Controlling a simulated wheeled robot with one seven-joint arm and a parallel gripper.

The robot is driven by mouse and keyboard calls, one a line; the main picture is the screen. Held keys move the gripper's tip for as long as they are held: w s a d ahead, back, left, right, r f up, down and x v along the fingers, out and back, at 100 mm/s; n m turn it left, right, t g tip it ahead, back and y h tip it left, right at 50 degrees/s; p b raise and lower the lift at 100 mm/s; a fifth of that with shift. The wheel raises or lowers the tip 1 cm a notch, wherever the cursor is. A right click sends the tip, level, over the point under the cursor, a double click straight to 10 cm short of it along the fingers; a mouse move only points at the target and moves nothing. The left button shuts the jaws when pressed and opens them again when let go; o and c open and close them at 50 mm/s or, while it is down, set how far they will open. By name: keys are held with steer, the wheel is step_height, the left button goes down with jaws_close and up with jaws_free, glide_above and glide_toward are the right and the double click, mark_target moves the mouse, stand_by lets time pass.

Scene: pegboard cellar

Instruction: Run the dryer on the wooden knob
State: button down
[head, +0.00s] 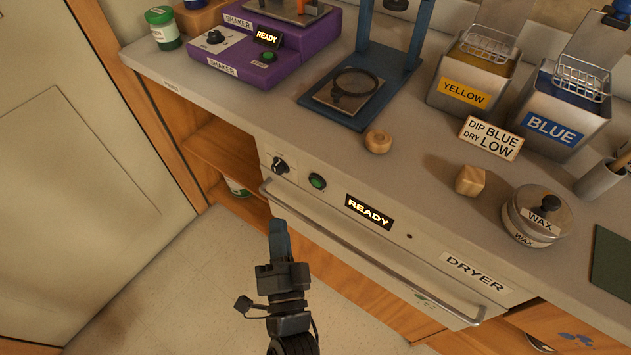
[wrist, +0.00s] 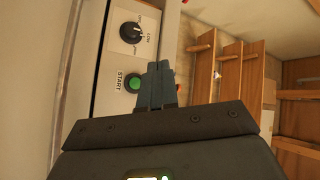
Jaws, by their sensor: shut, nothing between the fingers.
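The dryer (head: 478,271) is built in under the counter, its front door shut behind a long bar handle (head: 390,262). Its panel has a black dial (head: 279,165), a green start button (head: 317,181) and a lit READY display (head: 369,212). In the wrist view the dial (wrist: 131,33) is near the word LOW; its exact setting is hard to read. A round wooden knob (head: 378,141) and a faceted wooden knob (head: 469,180) sit on the counter. My gripper (head: 278,226) is shut and empty, below the panel; in the wrist view its fingertips (wrist: 158,72) appear beside the start button (wrist: 134,82).
A sign (head: 491,138) reads DIP BLUE DRY LOW. Yellow (head: 464,94) and blue (head: 549,128) dip tanks, a wax tin (head: 538,215), a stand (head: 350,112) and a purple shaker (head: 240,72) occupy the counter. Floor (head: 180,280) left of my gripper is clear.

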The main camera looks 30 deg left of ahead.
mark_target(317, 182)
steer(key=w+b, duration=0.6)
steer(key=w, duration=0.2)
steer(key=shift+w+d, duration=0.25)
steer(key=shift+d, duration=0.1)
steer(key=shift+w+f+b, duration=0.1)
steer(key=shift+w+b, duration=0.2)
steer(key=shift+b, duration=0.3)
stand_by(1.4)
steer(key=shift+w+b, duration=0.55)
steer(key=shift+b, duration=0.05)
stand_by(1.3)
steer(key=shift+s+r, duration=0.1)
steer(key=shift+r, duration=0.1)
steer(key=shift+s+f+p, duration=0.1)
steer(key=shift+s+p, duration=0.65)
steer(key=shift+p, duration=0.1)
